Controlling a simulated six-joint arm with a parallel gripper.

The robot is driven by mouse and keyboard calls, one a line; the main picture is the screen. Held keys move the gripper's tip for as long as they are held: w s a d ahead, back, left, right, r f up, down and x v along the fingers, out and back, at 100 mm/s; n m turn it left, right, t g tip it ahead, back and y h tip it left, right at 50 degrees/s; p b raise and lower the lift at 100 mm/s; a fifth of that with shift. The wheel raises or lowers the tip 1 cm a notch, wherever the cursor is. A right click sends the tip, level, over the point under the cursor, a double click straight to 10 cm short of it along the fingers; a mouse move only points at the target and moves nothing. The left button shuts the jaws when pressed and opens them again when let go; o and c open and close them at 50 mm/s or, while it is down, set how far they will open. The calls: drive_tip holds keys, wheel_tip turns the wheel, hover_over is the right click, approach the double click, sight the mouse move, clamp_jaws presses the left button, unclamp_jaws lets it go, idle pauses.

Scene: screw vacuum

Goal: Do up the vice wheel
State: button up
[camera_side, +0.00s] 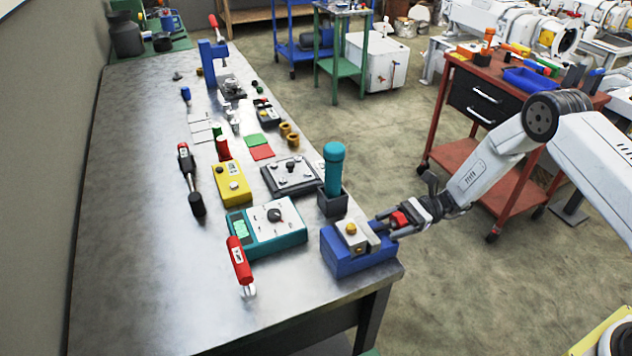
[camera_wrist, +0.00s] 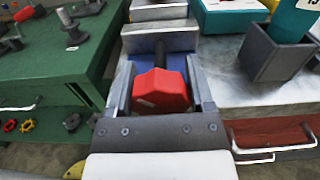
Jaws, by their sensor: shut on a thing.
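The blue vice (camera_side: 350,257) sits at the front right corner of the metal bench, with grey jaws and a brass-coloured round piece (camera_side: 351,229) at its top. Its red wheel (camera_side: 399,219) faces right, towards my arm. In the wrist view the red wheel (camera_wrist: 160,92) sits between my two fingers, with a dark shaft running from it to the vice's grey jaw block (camera_wrist: 160,38). My gripper (camera_wrist: 160,85) is shut on the red wheel, one finger along each side. The wheel's underside and the contact faces are partly hidden.
A teal cylinder stands in a dark grey holder (camera_side: 332,202) close behind the vice. A teal meter box (camera_side: 267,229) and a red-handled tool (camera_side: 240,263) lie to the left. A red cart (camera_side: 510,150) stands behind my arm. The bench's left side is clear.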

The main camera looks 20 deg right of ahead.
drive_tip(key=o, duration=1.2)
drive_tip(key=shift+o, duration=0.2)
drive_tip(key=shift+d, duration=0.15)
drive_tip(key=d, duration=0.7)
drive_tip(key=shift+d, duration=0.3)
